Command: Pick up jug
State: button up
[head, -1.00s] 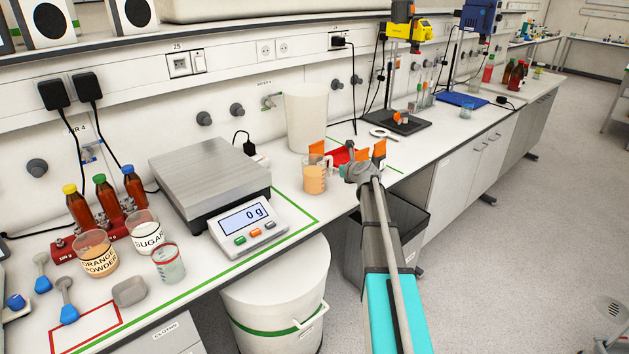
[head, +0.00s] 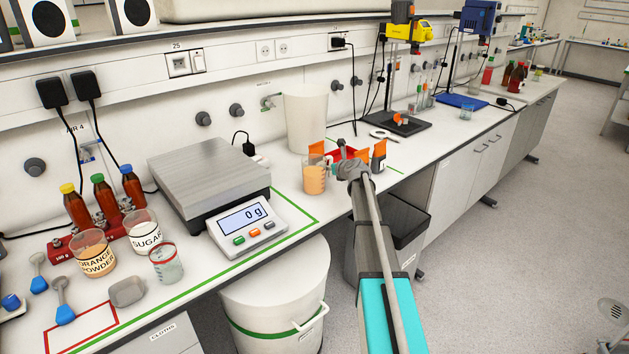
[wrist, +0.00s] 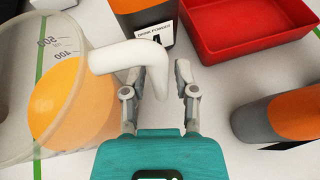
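The jug (head: 314,180) is clear with orange liquid inside and stands upright on the bench beside the scale. In the wrist view the jug (wrist: 62,95) fills the left side, with measuring marks on its wall. Its pale handle (wrist: 125,57) reaches right, and the handle's outer end bends down into the gap between my fingers. My gripper (wrist: 168,75) is open, with one finger on each side of that outer end. I cannot tell whether a finger touches it. In the head view my gripper (head: 345,150) is just right of the jug.
A red tray (wrist: 240,35) and a drink powder container (wrist: 150,25) lie beyond the gripper. Another orange and grey container (wrist: 280,118) is close on the right. A scale (head: 248,222) stands left of the jug and a tall white bin (head: 306,118) behind it.

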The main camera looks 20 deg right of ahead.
aim_at(332, 159)
dwell(0.3)
grip_shut()
jog(key=shift+r, duration=0.2)
dwell(0.4)
notch_tip(332, 159, up, 3)
jog(key=p, duration=0.3)
jog(key=shift+f, duration=0.15)
jog(key=s+r+p, duration=1)
jog(key=s, duration=0.4)
jog(key=shift+a, duration=0.4)
